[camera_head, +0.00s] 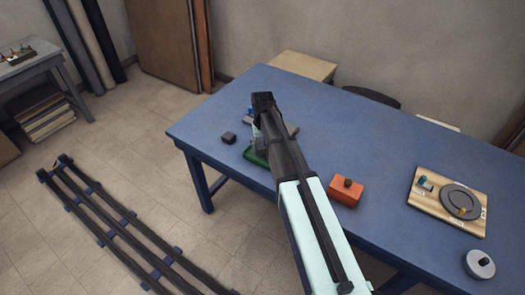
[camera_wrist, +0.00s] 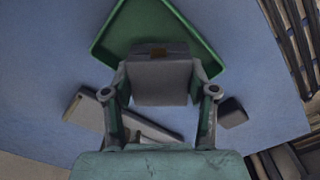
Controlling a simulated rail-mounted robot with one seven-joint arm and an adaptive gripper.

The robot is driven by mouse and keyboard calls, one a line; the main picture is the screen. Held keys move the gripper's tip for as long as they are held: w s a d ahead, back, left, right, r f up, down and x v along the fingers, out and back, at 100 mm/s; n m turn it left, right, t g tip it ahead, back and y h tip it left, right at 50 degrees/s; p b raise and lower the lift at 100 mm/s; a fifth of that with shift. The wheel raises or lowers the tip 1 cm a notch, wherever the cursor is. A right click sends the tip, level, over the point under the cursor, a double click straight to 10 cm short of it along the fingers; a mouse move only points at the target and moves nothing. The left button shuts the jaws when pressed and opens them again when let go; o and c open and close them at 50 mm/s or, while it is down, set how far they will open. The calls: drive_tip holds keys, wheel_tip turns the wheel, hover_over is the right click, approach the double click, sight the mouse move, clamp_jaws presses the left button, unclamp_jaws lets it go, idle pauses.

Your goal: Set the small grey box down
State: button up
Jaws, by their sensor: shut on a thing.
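My gripper (camera_wrist: 160,88) is shut on a small grey box (camera_wrist: 158,82), with one finger at each side of it. The box has a brown patch on its upper edge in the wrist view. It overlaps the near part of a green tray (camera_wrist: 102,42) in that view; I cannot tell its height above the tray or table. In the head view my arm hides the box and most of the gripper. The green tray's edge (camera_head: 252,157) shows left of my arm on the blue table (camera_head: 215,110).
A dark block (camera_head: 229,138) stands near the table's left edge. A long grey piece (camera_wrist: 150,127) lies beside the tray, partly hidden by my gripper. An orange box (camera_head: 346,190), a wooden board (camera_head: 424,203) and a grey round thing (camera_head: 479,264) are to the right.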

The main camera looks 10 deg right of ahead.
sight(262, 151)
drive_tip(key=shift+f+p, duration=0.3)
drive_tip(key=shift+f, duration=1.35)
drive_tip(key=shift+f, duration=0.15)
drive_tip(key=o, duration=0.9)
drive_tip(key=shift+c, duration=0.2)
wheel_tip(262, 151, up, 12)
drive_tip(key=b, duration=0.3)
drive_tip(key=shift+r, duration=0.2)
